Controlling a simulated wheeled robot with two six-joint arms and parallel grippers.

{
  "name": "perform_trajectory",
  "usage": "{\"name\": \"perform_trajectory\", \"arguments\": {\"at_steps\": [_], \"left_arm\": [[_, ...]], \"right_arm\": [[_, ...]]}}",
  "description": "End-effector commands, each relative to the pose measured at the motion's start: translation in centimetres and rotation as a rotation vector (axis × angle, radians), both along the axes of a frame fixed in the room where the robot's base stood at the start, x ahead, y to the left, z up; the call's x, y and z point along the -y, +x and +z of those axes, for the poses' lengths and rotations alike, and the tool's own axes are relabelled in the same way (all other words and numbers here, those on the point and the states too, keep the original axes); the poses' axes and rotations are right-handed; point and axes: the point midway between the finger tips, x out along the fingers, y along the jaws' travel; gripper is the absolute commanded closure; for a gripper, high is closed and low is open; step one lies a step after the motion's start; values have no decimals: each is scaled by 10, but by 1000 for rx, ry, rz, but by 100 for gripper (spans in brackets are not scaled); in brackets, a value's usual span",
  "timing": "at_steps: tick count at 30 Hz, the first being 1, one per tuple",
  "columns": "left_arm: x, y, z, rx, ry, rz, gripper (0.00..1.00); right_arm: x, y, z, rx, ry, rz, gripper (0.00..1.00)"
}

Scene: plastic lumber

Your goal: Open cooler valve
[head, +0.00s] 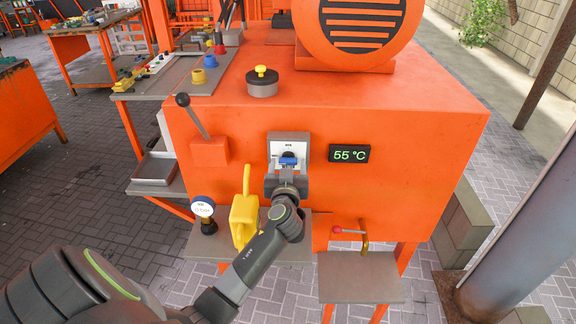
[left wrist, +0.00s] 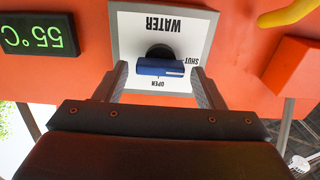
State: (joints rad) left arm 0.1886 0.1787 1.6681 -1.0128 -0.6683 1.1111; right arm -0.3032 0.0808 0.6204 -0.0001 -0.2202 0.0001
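The valve is a blue handle (head: 288,161) on a white plate (head: 289,139) on the front of the orange machine. In the left wrist view, upside down, the blue handle (left wrist: 160,68) lies level on the plate (left wrist: 190,22) marked WATER, SHUT and OPEN. Its end with a white mark faces SHUT. My left gripper (head: 287,172) is in front of the handle. In the left wrist view the fingers of my left gripper (left wrist: 160,82) stand open on both sides of the handle, with a gap at each side. My right gripper is not in view.
A 55 °C display (head: 349,154) is right of the plate. A lever on an orange box (head: 209,152) is to the left. A yellow handled object (head: 244,220) and a gauge (head: 203,208) stand below left. A red-tipped brass tap (head: 362,236) sticks out below right.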

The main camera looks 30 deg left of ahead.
Motion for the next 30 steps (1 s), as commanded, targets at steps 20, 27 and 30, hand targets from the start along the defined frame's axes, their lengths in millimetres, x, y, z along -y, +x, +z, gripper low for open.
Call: {"name": "perform_trajectory", "arguments": {"at_steps": [20,27,30], "left_arm": [[0,0,0,-37,63,0,76],[1,1,0,-125,208,-1,76],[1,1,0,-173,287,-1,76]], "right_arm": [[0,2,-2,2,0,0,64],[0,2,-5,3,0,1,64],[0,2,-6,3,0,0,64]]}}
